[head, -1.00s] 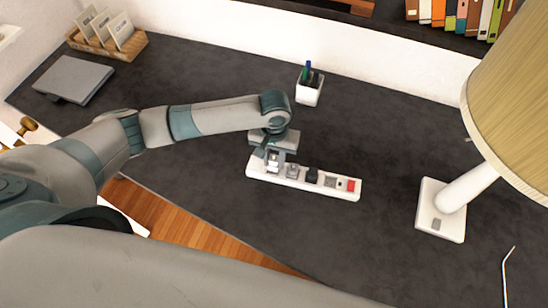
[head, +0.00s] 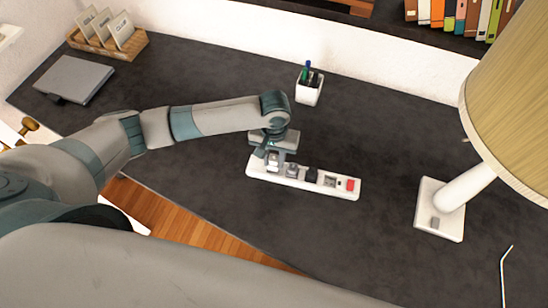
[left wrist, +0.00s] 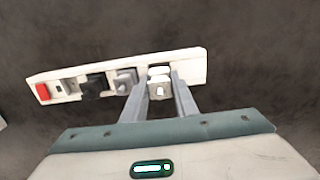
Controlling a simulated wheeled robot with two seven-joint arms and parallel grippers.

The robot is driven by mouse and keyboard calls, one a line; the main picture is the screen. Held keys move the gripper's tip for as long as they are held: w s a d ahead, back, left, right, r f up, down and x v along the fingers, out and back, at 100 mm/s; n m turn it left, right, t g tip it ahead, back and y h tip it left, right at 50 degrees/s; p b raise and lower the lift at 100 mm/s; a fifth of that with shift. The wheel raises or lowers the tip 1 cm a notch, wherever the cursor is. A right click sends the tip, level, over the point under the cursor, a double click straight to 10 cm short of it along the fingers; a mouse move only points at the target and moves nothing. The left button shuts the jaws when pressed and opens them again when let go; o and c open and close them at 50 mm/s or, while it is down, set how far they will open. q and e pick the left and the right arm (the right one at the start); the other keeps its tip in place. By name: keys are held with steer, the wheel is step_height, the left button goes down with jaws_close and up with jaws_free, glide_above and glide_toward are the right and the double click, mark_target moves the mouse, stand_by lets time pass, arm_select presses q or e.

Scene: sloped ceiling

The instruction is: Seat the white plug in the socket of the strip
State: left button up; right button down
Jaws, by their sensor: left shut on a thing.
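The white power strip (head: 258,175) lies on the dark desk, and it also shows in the left wrist view (left wrist: 193,65). My left gripper (head: 272,162) is over the strip's left end in the head view. In the left wrist view its two fingers (left wrist: 160,88) are shut on the white plug (left wrist: 160,84). The plug is at the socket position beside the grey plug; I cannot tell how far in it sits. A grey plug (head: 292,170) and a black plug (head: 311,174) stand in the strip. A red switch (head: 350,185) is at its right end. My right gripper is not in view.
A white pen cup (head: 309,92) stands behind the strip. A lamp (head: 440,222) stands to the right. A grey closed notebook-like slab (head: 73,78) and a wooden card tray (head: 130,48) are at the far left. The desk in front of the strip is clear.

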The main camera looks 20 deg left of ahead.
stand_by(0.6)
arm_select(q)
steer(key=shift+f, duration=1.15)
steer(key=o, duration=1.1)
steer(key=shift+f, duration=0.1)
